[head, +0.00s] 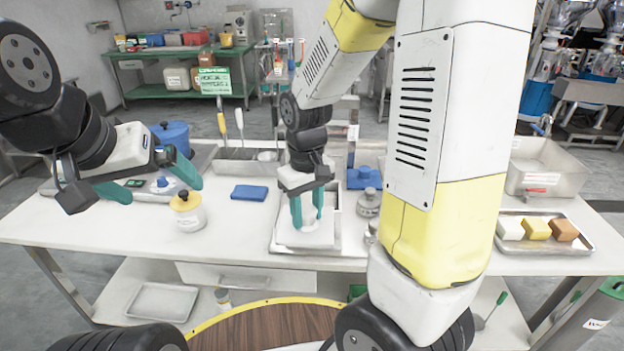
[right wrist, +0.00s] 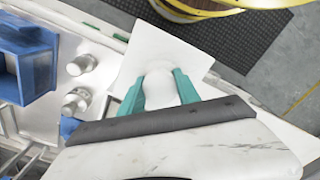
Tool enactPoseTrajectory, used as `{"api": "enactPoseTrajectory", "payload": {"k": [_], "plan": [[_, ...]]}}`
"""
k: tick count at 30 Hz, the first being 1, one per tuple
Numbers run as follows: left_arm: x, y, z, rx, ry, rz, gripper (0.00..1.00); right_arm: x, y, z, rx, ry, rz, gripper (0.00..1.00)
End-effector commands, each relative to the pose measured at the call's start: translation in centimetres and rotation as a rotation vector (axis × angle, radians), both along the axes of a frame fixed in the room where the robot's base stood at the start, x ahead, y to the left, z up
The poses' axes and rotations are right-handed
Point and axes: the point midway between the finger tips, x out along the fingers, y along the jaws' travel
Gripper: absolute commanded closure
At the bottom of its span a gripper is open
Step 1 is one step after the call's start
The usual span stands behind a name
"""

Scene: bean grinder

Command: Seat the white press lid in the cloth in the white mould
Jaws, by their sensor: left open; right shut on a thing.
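My right gripper (head: 306,222) points down over the tray and is shut on a white thing, which looks like the press lid (right wrist: 160,90), between its teal fingers in the right wrist view. A white cloth (right wrist: 150,48) spreads flat around and beyond it; the cloth (head: 312,238) also shows under the fingers in the head view. The white mould is largely hidden under the cloth, and I cannot tell how deep the lid sits. My left gripper (head: 166,182) is open and empty, above the left part of the table, apart from these things.
The cloth lies over a metal tray (head: 279,245). Metal weights (head: 367,203) and a blue object (head: 364,178) stand just right of it. A tray of coloured blocks (head: 503,245) is far right. The front left tabletop is clear.

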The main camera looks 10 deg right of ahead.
Motion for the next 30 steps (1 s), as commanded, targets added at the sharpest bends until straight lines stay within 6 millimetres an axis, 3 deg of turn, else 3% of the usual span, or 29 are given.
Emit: {"api": "enactPoseTrajectory", "payload": {"k": [5, 15, 21, 26, 30], "plan": [[0.0, 0.0, 0.0, 0.000, 0.000, 0.000, 0.00, 1.7, -0.6, -0.2, 0.000, 0.000, -0.003, 1.00], [0.0, 0.0, 0.0, 0.000, 0.000, 0.000, 0.00, 10.1, -3.7, -1.1, -0.001, 0.001, -0.005, 1.00], [0.0, 0.0, 0.0, 0.000, 0.000, 0.000, 0.00, 14.0, -5.0, -1.5, -0.001, 0.000, -0.003, 1.00], [0.0, 0.0, 0.0, 0.000, 0.000, 0.000, 0.00, 15.1, -5.4, -1.6, 0.000, 0.000, 0.000, 1.00], [0.0, 0.0, 0.0, 0.000, 0.000, 0.000, 0.00, 15.1, -5.4, -2.8, 0.000, 0.002, -0.001, 1.00]]}}
